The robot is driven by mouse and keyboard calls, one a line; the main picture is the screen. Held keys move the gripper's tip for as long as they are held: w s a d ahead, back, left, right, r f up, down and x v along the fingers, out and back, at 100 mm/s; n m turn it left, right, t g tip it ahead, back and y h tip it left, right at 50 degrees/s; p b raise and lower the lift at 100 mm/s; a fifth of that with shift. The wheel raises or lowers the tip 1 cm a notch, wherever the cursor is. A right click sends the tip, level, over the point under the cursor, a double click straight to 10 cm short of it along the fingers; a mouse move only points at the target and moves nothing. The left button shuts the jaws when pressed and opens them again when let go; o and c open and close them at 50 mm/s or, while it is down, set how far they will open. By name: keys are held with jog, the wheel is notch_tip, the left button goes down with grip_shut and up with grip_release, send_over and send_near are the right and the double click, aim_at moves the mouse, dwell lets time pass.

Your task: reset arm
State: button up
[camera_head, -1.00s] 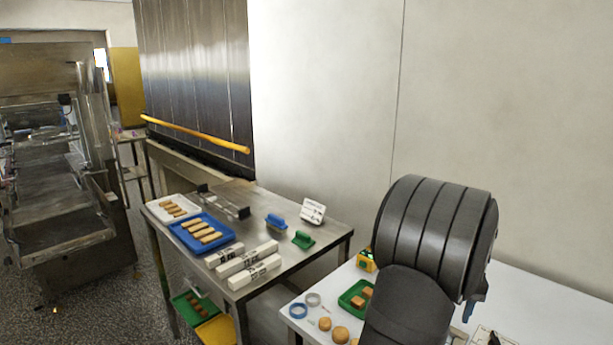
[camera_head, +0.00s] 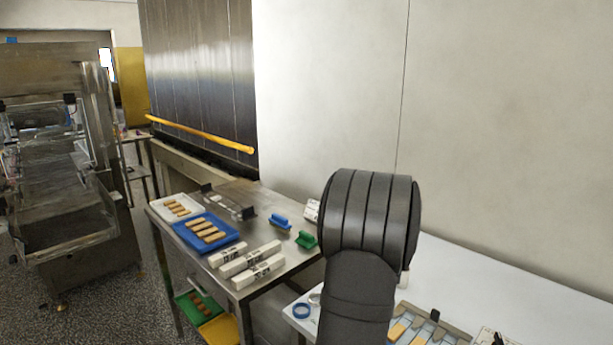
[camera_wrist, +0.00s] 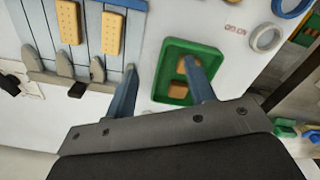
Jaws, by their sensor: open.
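My arm (camera_head: 368,225) stands over the white table at the right in the head view, and its gripper is hidden there. In the wrist view my gripper (camera_wrist: 161,66) is open, its two blue-grey fingers apart with nothing held. A green tray (camera_wrist: 161,98) with brown blocks (camera_wrist: 187,66) lies below, partly behind the right finger.
A slatted board with orange-tan bars (camera_wrist: 113,34) is beside the green tray, and rings (camera_wrist: 266,38) lie on its other side. In the head view a steel table (camera_head: 193,260) at left holds a blue tray (camera_head: 182,234) and white boxes (camera_head: 258,272).

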jog(key=a, duration=0.3)
jog(key=w+a, duration=0.1)
jog(key=a, duration=0.1)
jog(key=w+a, duration=0.1)
jog(key=a, duration=0.2)
jog(key=shift+w+a+f, duration=0.2)
jog(key=shift+a+f, duration=0.15)
jog(key=shift+f, duration=0.05)
jog(key=s+d+r+m+t+h, duration=0.1)
jog(key=s+d+r+t+h, duration=0.15)
jog(key=s+r, duration=0.45)
jog(key=s+d+r+m+t+h, duration=0.1)
jog(key=s+r+t, duration=0.25)
jog(key=s, duration=0.85)
jog(key=s+d+r+m+t+h, duration=0.1)
jog(key=s+d+r+t, duration=0.1)
jog(key=s+r, duration=0.55)
jog(key=s+a+f+g+y, duration=0.1)
jog(key=s+a+f, duration=0.2)
jog(key=s+f, duration=0.3)
jog(key=s+a+f+n+g+y, duration=0.1)
jog(key=s+a+f+g, duration=0.1)
jog(key=s+a+f, duration=0.2)
notch_tip(320, 180, down, 4)
jog(key=shift+s+a+r+n, duration=0.15)
jog(key=shift+s+a+n, duration=0.15)
jog(key=shift+s, duration=0.95)
